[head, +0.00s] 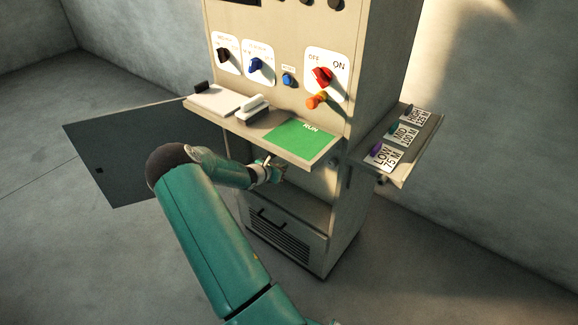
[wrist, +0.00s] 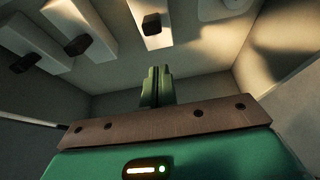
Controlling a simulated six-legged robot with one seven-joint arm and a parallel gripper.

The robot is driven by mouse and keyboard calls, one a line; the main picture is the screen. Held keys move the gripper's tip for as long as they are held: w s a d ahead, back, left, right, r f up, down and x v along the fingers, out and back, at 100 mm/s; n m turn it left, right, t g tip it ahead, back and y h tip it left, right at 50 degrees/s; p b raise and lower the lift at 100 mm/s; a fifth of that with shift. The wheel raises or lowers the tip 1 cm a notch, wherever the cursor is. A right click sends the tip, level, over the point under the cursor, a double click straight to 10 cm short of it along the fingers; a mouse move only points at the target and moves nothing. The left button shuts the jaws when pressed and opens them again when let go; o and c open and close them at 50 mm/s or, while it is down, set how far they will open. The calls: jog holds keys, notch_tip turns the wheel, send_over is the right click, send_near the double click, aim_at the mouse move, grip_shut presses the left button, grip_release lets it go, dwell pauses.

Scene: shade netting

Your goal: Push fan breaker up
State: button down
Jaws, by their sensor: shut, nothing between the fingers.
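In the wrist view, several pale breaker blocks with dark levers sit along the upper part of the picture. One breaker lever (wrist: 152,24) is just above my gripper's fingertips. Another breaker lever (wrist: 78,45) and a third (wrist: 24,63) lie to the left. No labels are readable, so I cannot tell which is the fan breaker. My gripper (wrist: 156,72) is shut and empty, with a visible gap to the nearest lever. In the head view my gripper (head: 274,172) reaches into the cabinet recess below the shelf; the breakers are hidden there.
The cabinet shelf (head: 240,132) overhangs my gripper and carries a green RUN card (head: 300,141). An open dark door (head: 140,160) stands left of my arm. A side shelf (head: 420,140) with labelled knobs juts out right. Recess walls close in on both sides.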

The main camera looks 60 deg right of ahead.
jog(key=v, duration=0.4)
jog(key=shift+w+r, duration=0.15)
jog(key=shift+r, duration=0.15)
dwell(0.4)
